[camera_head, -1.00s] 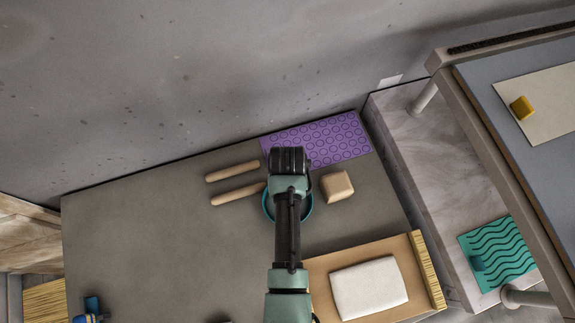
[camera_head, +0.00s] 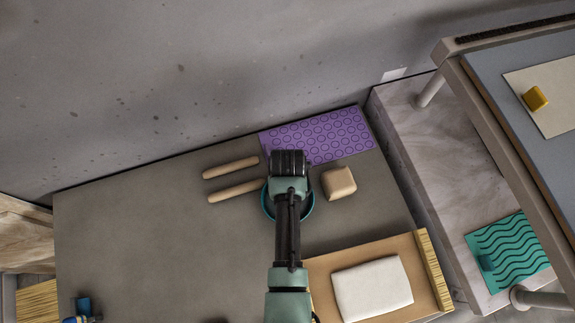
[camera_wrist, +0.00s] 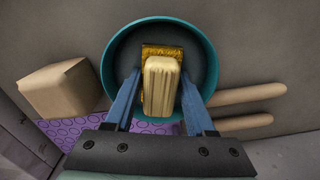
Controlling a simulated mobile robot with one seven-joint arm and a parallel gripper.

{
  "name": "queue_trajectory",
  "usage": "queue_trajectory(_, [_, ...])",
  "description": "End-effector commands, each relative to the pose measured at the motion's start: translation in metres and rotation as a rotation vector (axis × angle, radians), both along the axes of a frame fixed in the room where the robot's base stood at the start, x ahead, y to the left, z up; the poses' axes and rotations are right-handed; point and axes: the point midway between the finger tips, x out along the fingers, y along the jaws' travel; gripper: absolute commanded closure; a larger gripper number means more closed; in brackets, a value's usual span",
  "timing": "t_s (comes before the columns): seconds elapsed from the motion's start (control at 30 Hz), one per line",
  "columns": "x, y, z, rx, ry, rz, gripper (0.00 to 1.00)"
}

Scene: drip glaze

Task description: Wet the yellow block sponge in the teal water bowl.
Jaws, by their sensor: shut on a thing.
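The teal water bowl (camera_wrist: 112,48) shows in the wrist view with a dark inside. In the head view the bowl (camera_head: 308,212) is partly hidden under my arm. My gripper (camera_wrist: 161,92) has its blue fingers shut on a pale yellow block (camera_wrist: 161,85), which I take to be the yellow block sponge. A darker golden part shows at its far end, inside the bowl's outline. I cannot tell whether it touches the water. In the head view my gripper hides the held block.
A beige block (camera_head: 339,183) stands right of the bowl, two tan rods (camera_head: 231,168) lie left, and a purple mat (camera_head: 325,136) lies behind. A white slab (camera_head: 372,289) rests on a board in front. A small yellow block (camera_head: 535,98) sits on the raised table at right.

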Motion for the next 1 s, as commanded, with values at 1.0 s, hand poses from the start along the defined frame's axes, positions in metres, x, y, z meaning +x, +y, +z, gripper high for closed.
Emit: queue_trajectory(1.0, [0.0, 0.0, 0.046, 0.0, 0.0, 0.0, 0.89])
